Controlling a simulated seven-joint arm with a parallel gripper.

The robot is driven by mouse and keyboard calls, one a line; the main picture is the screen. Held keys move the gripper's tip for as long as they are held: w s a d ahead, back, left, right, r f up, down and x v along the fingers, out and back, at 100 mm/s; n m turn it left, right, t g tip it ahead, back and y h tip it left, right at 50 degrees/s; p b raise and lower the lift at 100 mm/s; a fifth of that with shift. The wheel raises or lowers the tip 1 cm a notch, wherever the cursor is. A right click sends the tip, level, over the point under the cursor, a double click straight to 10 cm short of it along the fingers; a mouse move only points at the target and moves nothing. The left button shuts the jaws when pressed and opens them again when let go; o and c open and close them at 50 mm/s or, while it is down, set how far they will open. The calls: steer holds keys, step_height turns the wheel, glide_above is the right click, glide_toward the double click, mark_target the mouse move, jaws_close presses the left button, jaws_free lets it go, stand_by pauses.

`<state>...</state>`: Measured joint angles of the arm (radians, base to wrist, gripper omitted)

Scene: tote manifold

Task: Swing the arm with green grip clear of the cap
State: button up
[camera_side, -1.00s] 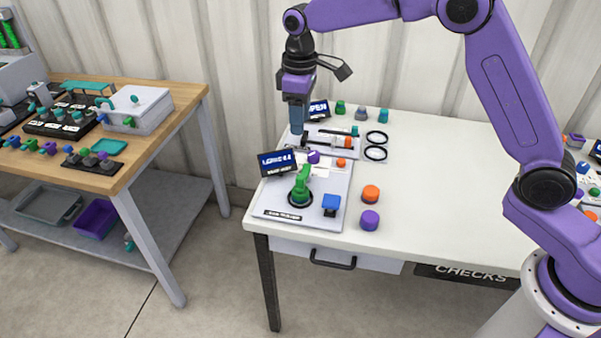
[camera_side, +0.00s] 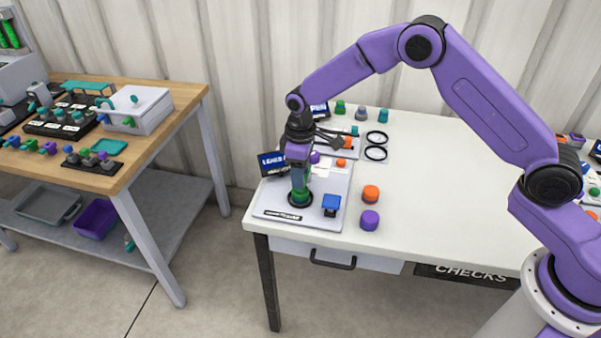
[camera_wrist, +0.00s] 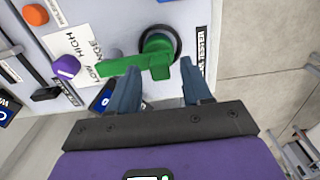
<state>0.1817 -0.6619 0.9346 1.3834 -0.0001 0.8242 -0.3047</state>
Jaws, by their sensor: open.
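The green grip (camera_wrist: 140,68) is a bent green handle on a dark round mount with a green ring (camera_wrist: 158,44). In the wrist view its long bar points left from the mount. My gripper (camera_wrist: 160,80) is open, its two blue-grey fingers spread just below the mount; the bar crosses by the left fingertip, and I cannot tell whether they touch. In the side view my gripper (camera_side: 299,190) is lowered over the mount and hides most of the grip. A separate cap cannot be made out for sure.
The grey panel (camera_side: 270,203) also carries a blue block (camera_side: 331,203), a purple knob (camera_wrist: 66,66), an orange button (camera_wrist: 35,14) and a dark display (camera_side: 272,163). Orange (camera_side: 370,193) and purple (camera_side: 369,219) pieces stand to its right.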

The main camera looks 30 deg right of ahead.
steer(key=shift+f, duration=0.25)
jaws_close()
